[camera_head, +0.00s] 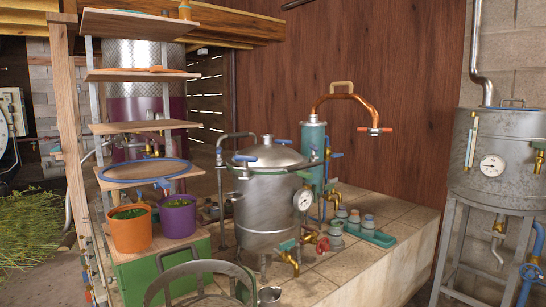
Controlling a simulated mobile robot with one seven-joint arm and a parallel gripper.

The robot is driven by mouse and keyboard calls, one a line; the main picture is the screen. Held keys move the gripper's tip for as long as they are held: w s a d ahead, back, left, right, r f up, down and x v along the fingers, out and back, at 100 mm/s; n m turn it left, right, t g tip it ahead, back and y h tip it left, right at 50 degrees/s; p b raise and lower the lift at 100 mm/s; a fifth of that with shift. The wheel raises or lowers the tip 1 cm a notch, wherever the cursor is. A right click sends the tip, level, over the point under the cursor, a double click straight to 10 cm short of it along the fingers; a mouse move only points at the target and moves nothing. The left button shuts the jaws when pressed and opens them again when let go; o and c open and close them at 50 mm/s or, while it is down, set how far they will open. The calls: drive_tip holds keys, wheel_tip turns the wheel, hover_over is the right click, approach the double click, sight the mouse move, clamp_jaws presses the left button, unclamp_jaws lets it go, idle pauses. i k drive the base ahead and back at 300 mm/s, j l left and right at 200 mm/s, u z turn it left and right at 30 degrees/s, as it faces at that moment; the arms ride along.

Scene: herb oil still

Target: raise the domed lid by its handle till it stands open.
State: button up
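The domed lid (272,154) is silvery metal and sits down flat on the large steel still pot (265,210), near the middle of the view. A blue grip (245,158) shows at the lid's left front, and another blue piece (283,142) at its back right. I cannot tell which of these is the lid's handle. My gripper is not in view.
The pot stands on a tiled ledge (375,268). A teal column (313,150) with a copper pipe (350,98) rises behind right. Wooden shelves (135,127) and orange (131,232) and purple (178,218) buckets are left. A curved tubular frame (200,266) stands in front.

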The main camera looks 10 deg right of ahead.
sight(271, 157)
drive_tip(key=i+l, duration=0.1)
drive_tip(key=l, duration=0.95)
drive_tip(key=i+l+z, duration=0.1)
drive_tip(key=l, duration=0.4)
drive_tip(key=i+l, duration=0.35)
drive_tip(key=i+l+z, duration=0.1)
drive_tip(key=i+l, duration=0.25)
drive_tip(key=l, duration=0.2)
drive_tip(key=i, duration=0.7)
